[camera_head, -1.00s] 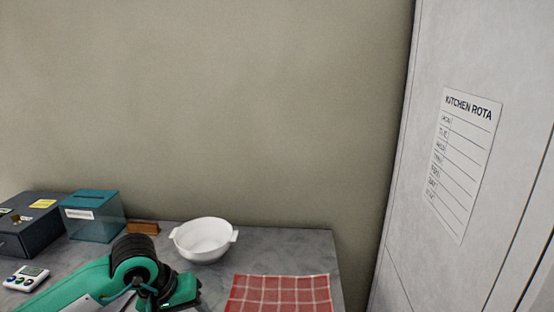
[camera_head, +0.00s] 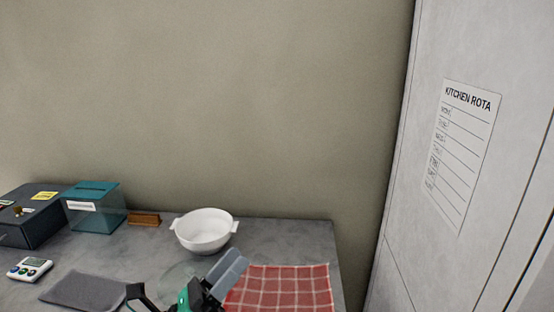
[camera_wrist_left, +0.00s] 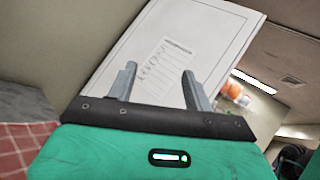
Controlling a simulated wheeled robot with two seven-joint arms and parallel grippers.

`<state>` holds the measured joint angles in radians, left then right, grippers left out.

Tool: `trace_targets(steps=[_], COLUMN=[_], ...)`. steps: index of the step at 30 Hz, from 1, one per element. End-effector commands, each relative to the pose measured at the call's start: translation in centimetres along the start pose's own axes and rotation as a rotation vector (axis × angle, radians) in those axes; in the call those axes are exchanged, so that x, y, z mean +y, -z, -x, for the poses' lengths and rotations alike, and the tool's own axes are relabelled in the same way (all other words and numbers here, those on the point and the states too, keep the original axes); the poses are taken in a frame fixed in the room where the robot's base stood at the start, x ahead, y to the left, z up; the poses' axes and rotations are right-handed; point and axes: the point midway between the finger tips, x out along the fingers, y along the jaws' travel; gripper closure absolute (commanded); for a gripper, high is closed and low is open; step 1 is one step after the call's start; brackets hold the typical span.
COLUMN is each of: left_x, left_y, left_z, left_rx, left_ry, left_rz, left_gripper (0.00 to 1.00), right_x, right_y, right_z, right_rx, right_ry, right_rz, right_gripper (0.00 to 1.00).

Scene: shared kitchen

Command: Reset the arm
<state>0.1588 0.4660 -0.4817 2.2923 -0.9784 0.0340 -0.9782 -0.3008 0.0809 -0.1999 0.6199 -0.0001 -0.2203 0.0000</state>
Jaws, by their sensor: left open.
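My left gripper (camera_head: 190,290) is at the bottom of the head view, over the front of the counter, between a grey cloth and a red checked cloth. In the left wrist view its two grey fingers (camera_wrist_left: 157,88) are apart with nothing between them. That view looks past the fingers at the white cabinet door (camera_wrist_left: 190,30) with the paper rota (camera_wrist_left: 165,65). My right gripper is not in view.
On the counter (camera_head: 290,235) stand a white bowl (camera_head: 204,232), a teal box (camera_head: 95,208), a dark box (camera_head: 35,228), a wooden block (camera_head: 144,219) and a white timer (camera_head: 30,268). The grey cloth (camera_head: 85,290) and red checked cloth (camera_head: 280,288) lie in front. The cabinet with the rota (camera_head: 462,150) is at right.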

Motion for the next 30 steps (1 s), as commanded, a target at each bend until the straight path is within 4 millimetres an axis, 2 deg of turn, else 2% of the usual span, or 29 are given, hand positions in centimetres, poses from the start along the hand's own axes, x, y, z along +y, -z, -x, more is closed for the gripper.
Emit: trace_targets(steps=[4, 8, 12, 15, 18, 21, 24, 30], left_x=[4.9, 9.2, 12.7, 13.7, 13.3, 12.1, 10.4, 6.3], left_y=[-1.3, -0.7, 1.9, 4.9, 8.0, 10.8, 12.9, 16.2], left_z=[3.6, 8.6, 15.5, 21.1, 26.3, 30.6, 33.8, 38.9], left_rx=[-0.211, -0.409, -0.637, -0.813, -0.988, -1.140, -1.269, -1.490], left_ry=[-0.287, -0.542, -0.826, -1.035, -1.238, -1.411, -1.556, -1.811], left_rz=[0.396, 0.726, 1.056, 1.267, 1.439, 1.559, 1.638, 1.725], left_gripper=[0.48, 0.48, 0.48, 0.48, 0.48, 0.48, 0.48, 0.48], right_x=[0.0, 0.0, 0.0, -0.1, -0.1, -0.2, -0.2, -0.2], right_y=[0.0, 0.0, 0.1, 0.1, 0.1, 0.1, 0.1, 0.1], right_z=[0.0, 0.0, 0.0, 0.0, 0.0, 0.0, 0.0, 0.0], right_rx=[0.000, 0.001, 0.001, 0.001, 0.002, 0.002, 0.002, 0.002], right_ry=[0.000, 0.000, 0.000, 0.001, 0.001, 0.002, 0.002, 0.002], right_rz=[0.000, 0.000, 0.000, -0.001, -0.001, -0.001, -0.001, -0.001], right_gripper=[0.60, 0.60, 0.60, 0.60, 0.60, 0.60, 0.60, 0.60])
